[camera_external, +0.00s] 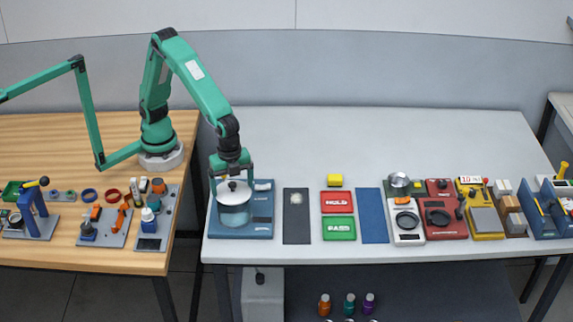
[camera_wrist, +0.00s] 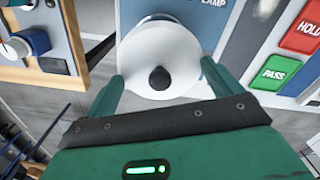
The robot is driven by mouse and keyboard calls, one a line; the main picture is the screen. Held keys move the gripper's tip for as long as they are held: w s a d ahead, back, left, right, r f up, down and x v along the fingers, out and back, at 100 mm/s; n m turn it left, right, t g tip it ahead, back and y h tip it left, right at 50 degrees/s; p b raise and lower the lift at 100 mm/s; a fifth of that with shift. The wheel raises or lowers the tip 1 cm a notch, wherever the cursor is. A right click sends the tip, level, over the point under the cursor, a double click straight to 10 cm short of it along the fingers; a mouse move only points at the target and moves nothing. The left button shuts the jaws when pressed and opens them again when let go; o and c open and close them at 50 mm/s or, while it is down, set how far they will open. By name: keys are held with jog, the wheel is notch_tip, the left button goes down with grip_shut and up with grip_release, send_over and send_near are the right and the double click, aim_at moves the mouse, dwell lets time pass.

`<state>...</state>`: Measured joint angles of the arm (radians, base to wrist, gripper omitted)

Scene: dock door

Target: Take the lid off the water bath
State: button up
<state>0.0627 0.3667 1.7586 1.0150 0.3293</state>
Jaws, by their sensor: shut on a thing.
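The water bath (camera_external: 234,216) is a pale blue round vessel on a blue base plate at the left end of the grey table. Its lid (camera_external: 226,188) is a white disc with a dark knob in the middle. My gripper (camera_external: 232,192) points down over the bath, with one finger on each side of the lid, shut on its rim. In the wrist view the lid (camera_wrist: 180,65) fills the space between my fingers (camera_wrist: 160,82), and its black knob faces me. The lid sits level at the top of the bath; I cannot tell whether there is a gap beneath it.
Right of the bath lie a dark mat (camera_external: 296,225), a red HOLD tray (camera_external: 338,202), a green PASS tray (camera_external: 338,229) and a blue mat (camera_external: 372,215). A wooden table (camera_external: 60,150) with tools stands at left, across a narrow gap.

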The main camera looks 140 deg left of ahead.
aim_at(230, 184)
jog(key=shift+r, duration=0.15)
grip_shut()
jog(key=shift+r, duration=0.35)
jog(key=r, duration=0.3)
jog(key=shift+s+d+r, duration=0.15)
jog(key=shift+d, duration=0.15)
jog(key=s+d+r, duration=0.6)
jog(key=d, duration=0.3)
jog(key=shift+s+r, duration=0.2)
jog(key=shift+r, duration=0.05)
